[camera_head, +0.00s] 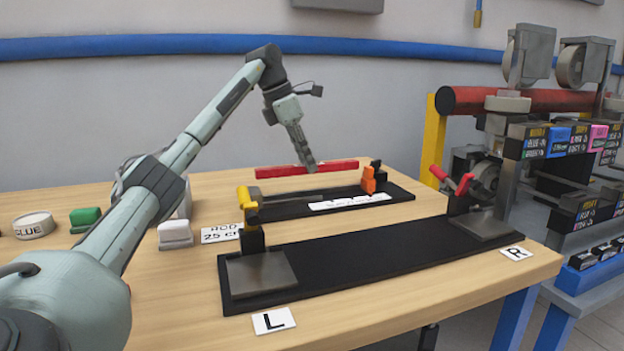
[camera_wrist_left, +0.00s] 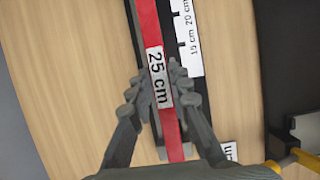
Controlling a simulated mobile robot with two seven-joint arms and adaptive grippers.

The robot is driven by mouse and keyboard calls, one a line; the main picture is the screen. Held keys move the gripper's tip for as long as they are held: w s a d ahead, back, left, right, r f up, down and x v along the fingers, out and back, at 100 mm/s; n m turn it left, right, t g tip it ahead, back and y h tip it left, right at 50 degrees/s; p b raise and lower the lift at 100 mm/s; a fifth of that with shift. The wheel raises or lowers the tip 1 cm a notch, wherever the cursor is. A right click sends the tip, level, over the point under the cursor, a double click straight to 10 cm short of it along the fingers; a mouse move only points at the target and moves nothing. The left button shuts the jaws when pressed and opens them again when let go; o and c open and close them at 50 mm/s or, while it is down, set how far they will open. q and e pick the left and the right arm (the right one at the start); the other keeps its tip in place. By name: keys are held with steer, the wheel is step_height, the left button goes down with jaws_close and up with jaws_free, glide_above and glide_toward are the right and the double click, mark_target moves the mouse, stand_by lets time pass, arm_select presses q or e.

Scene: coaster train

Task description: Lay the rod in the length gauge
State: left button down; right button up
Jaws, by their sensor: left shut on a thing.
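My left gripper (camera_head: 309,165) is shut on a red rod (camera_head: 280,172) near its middle. The rod is level and appears just above the back of the length gauge; whether it touches cannot be told. In the left wrist view the gripper's fingers (camera_wrist_left: 160,85) sit either side of the rod (camera_wrist_left: 148,25), which carries a white "25 cm" label. The length gauge (camera_head: 275,211) is a black base with a white scale strip and an orange stop (camera_head: 368,180) at its right. In the wrist view its scale (camera_wrist_left: 188,40) reads 15 cm and 20 cm. My right gripper is not in view.
A larger black fixture (camera_head: 370,256) with L and R cards stands in front. A "ROD 25 CM" card (camera_head: 221,233) lies left of the gauge. White and green blocks (camera_head: 85,218) and a glue tin (camera_head: 33,226) are farther left. A machine with a red roller (camera_head: 545,100) stands right.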

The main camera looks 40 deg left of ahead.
arm_select(q)
steer(key=shift+w+d+f, duration=0.2)
steer(key=shift+w+f, duration=0.25)
steer(key=shift+w, duration=0.2)
step_height(320, 180, down, 2)
steer(key=shift+f+b, duration=0.25)
steer(key=shift+b, duration=0.05)
steer(key=shift+f, duration=1.25)
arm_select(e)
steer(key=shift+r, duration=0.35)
arm_select(q)
steer(key=c, duration=1.4)
jaws_free()
steer(key=shift+f, duration=0.2)
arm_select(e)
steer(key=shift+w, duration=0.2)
